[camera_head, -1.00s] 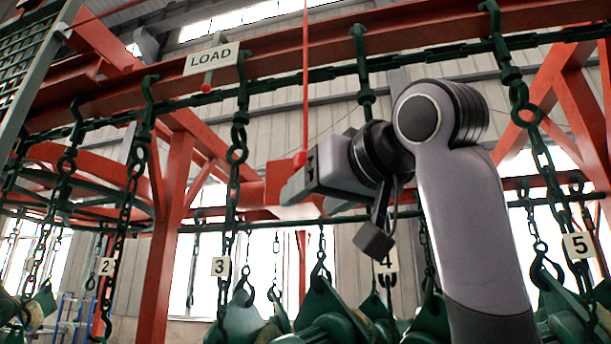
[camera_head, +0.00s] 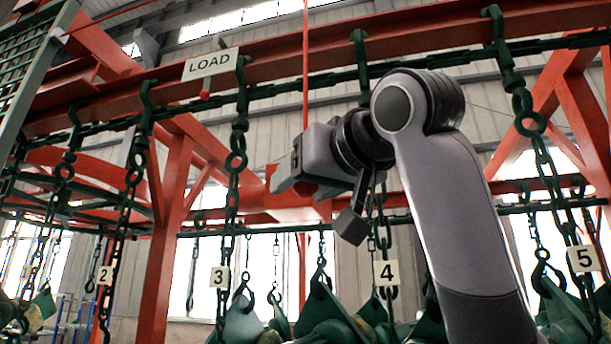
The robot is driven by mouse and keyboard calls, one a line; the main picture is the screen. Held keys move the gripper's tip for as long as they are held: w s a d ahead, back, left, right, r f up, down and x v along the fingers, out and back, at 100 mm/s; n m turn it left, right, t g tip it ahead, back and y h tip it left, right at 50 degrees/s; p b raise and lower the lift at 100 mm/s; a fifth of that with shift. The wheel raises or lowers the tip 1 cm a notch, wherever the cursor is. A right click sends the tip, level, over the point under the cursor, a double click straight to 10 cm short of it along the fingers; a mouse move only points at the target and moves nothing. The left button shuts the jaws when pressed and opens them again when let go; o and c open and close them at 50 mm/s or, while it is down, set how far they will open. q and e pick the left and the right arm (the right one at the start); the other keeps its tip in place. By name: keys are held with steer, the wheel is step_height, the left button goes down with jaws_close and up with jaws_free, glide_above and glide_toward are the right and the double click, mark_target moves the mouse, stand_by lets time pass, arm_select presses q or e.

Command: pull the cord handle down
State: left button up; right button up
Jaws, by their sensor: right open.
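The thin red cord (camera_head: 305,70) hangs straight down from the top middle of the head view. Its lower end passes behind my right gripper (camera_head: 292,175). A dark red rounded piece, which looks like the cord handle (camera_head: 306,189), shows just under the gripper and is mostly hidden by it. My right gripper is open and points left, its fingers overlapping the handle in the picture. I cannot tell whether they touch it. My left gripper is not in view.
A red overhead beam (camera_head: 425,45) carries green chains with number tags. The LOAD sign (camera_head: 211,64) hangs at upper left with a small red knob (camera_head: 205,96). A chain with tag 4 (camera_head: 387,273) hangs close behind my right arm. Green hoist parts (camera_head: 330,318) hang below.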

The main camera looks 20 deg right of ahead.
jaws_close()
step_height(320, 180, down, 5)
steer(key=b, duration=0.4)
steer(key=shift+r, duration=0.2)
jaws_free()
steer(key=shift+s, duration=0.1)
